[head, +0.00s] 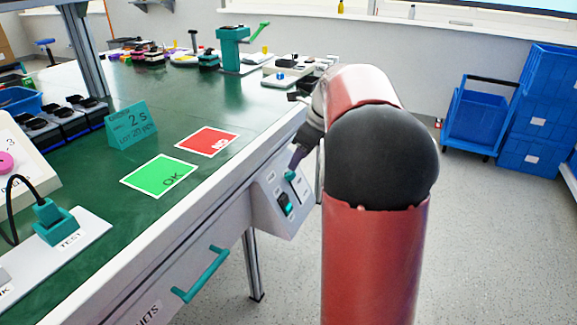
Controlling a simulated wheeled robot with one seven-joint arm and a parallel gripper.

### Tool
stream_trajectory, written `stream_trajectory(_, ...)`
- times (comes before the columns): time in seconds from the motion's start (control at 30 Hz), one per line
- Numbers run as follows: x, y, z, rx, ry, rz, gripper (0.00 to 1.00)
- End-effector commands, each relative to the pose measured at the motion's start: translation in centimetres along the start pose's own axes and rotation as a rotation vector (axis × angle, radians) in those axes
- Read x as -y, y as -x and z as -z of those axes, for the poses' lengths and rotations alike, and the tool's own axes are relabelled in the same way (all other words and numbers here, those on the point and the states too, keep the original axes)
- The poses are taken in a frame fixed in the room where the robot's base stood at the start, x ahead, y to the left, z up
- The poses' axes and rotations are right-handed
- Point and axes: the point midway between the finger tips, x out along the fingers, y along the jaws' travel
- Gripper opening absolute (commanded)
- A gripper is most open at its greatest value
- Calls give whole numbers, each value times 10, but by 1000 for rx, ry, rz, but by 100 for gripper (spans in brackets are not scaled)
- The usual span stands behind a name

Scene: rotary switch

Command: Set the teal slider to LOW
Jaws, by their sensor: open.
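A light grey control box (268,214) hangs below the front edge of the bench. A small teal knob (290,177) shows near the upper part of its sloped face; it looks like the teal slider. Its labels are too small to read, so I cannot tell its setting. My gripper (296,163) is just above the teal knob, partly hidden by my own arm. Its fingers are open, and I cannot tell whether they touch the knob. A dark switch with a teal lit part (286,205) sits lower on the same face.
The green bench top (190,115) carries a green OK card (160,175), a red card (207,141) and a teal sign (131,125). A teal drawer handle (201,274) sticks out at the front.

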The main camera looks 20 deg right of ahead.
Motion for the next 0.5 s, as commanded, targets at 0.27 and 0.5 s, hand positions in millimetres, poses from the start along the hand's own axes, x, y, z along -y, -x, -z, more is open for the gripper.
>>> stream_trajectory(0.27,-1,-42,0,0,2,-2,45)
stream_trajectory(0.5,-1,-51,0,0,3,0,45)
